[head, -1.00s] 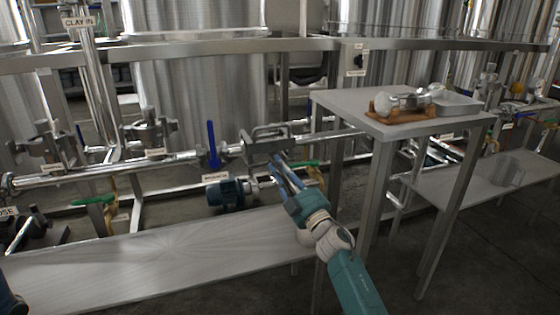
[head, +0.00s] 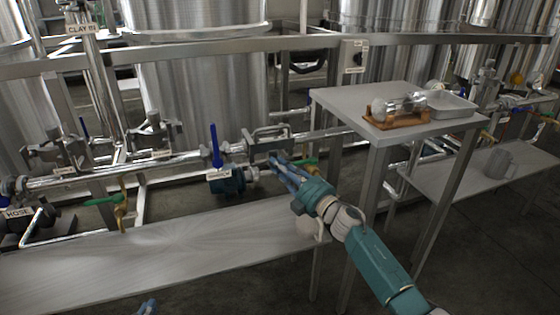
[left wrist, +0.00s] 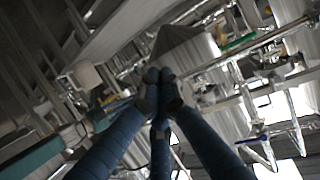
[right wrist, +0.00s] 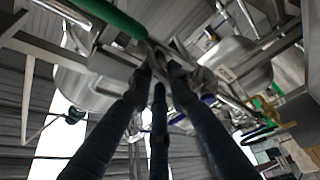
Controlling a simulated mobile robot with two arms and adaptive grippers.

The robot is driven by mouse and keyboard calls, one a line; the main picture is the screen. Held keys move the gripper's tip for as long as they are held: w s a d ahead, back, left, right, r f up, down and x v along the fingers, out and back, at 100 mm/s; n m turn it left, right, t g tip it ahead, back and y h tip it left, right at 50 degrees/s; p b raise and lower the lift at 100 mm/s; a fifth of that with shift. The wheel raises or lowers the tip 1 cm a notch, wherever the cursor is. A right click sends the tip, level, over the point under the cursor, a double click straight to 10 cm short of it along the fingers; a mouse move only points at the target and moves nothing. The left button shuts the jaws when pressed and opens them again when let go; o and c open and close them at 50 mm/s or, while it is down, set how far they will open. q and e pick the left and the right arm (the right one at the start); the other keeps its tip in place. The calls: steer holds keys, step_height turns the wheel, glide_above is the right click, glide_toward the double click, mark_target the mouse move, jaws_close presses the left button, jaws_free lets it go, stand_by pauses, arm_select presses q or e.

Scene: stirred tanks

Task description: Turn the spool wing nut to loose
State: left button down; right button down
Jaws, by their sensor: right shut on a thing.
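The pipe clamp (head: 262,147) sits on the horizontal pipe in the middle of the head view, below a metal loop handle. My right gripper (head: 278,162) reaches up from the lower right to the underside of this clamp. Its fingers are closed around a small metal part there, which I take as the spool wing nut. The fingers hide most of it in the head view. In the right wrist view the fingertips (right wrist: 158,68) are close together on metal. My left gripper (head: 147,307) barely shows at the bottom edge. In the left wrist view its fingertips (left wrist: 159,76) meet, with nothing seen between them.
A blue-handled valve (head: 215,150) stands just left of the clamp, with a blue motor (head: 226,181) below. A green-handled valve (head: 103,199) is further left. A low bench (head: 170,240) lies in front. A tall table (head: 345,100) with a wooden stand is to the right.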

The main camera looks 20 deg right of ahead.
arm_select(q)
steer(key=s+a+f+g+y+p, duration=0.1)
steer(key=s+a+f+g+p, duration=0.1)
steer(key=s+f+g, duration=0.3)
steer(key=s+a+f+g+y+p, duration=0.1)
steer(key=s+a+f+g, duration=0.3)
steer(key=s, duration=0.9)
step_height(320, 180, down, 3)
steer(key=shift+s+a+f+n+g+y+p, duration=0.2)
steer(key=shift+n+g+y+p, duration=0.15)
steer(key=shift+g+p, duration=0.35)
arm_select(e)
steer(key=n, duration=0.2)
steer(key=a+n+g, duration=0.1)
steer(key=n, duration=0.1)
steer(key=shift+s+f+g, duration=0.15)
steer(key=shift+g, duration=0.15)
arm_select(q)
steer(key=shift+w+r, duration=0.1)
steer(key=shift+r, duration=0.05)
arm_select(e)
steer(key=shift+f, duration=0.1)
steer(key=c, duration=1.8)
jaws_free()
steer(key=shift+o, duration=0.3)
steer(key=shift+d, duration=0.15)
